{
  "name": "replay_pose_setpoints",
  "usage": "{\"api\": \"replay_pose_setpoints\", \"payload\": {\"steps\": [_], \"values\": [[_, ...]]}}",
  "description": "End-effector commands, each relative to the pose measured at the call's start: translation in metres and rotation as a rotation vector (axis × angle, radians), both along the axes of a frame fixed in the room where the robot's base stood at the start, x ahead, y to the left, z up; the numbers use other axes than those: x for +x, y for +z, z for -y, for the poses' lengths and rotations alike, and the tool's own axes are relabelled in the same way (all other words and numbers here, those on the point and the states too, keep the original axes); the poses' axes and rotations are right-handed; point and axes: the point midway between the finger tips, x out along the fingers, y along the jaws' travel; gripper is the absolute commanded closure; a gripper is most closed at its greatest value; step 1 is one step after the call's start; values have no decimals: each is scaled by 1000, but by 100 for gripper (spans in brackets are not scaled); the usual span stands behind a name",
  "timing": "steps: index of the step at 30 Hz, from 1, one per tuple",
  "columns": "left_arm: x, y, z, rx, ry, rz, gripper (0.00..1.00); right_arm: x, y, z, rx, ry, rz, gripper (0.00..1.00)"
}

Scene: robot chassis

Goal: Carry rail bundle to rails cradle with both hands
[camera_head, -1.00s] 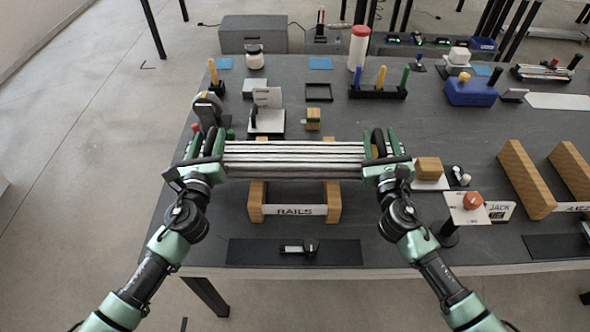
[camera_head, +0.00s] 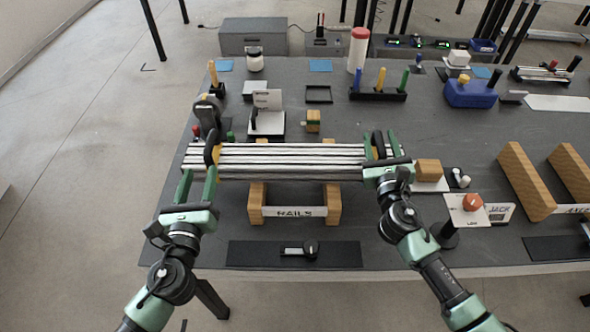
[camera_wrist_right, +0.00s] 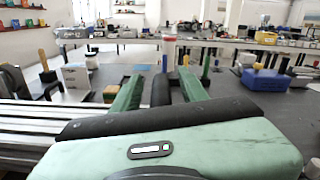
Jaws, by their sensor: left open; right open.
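The rail bundle (camera_head: 290,158), several long silvery bars with a dark handle at each end, lies level across the wooden rails cradle (camera_head: 257,203) labelled RAILS. Its left part also shows at the left of the right wrist view (camera_wrist_right: 30,125).
A black mat with a small dark tool (camera_head: 300,249) lies in front of the cradle. A red-knobbed post (camera_head: 473,202) and a wooden block (camera_head: 428,169) stand right of my right gripper. A second wooden cradle (camera_head: 525,180) is further right. Small items stand behind the bundle.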

Motion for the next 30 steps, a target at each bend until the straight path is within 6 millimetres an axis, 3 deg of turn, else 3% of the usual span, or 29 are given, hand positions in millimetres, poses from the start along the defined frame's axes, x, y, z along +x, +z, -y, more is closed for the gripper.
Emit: {"api": "replay_pose_setpoints", "payload": {"steps": [7, 15, 21, 30], "values": [[-7, 0, 0, -1, 0, 0, 56, -18, -1, -1, -1, 2, -1, 56], [-7, 0, 0, -1, 0, 0, 56, -76, -1, -1, -1, 1, -3, 56], [-6, 0, 0, -1, 0, 1, 56, -108, -1, -1, -1, -1, -3, 56], [-6, 0, 0, -1, 0, 1, 56, -120, 0, -1, 0, -1, 0, 56]]}}
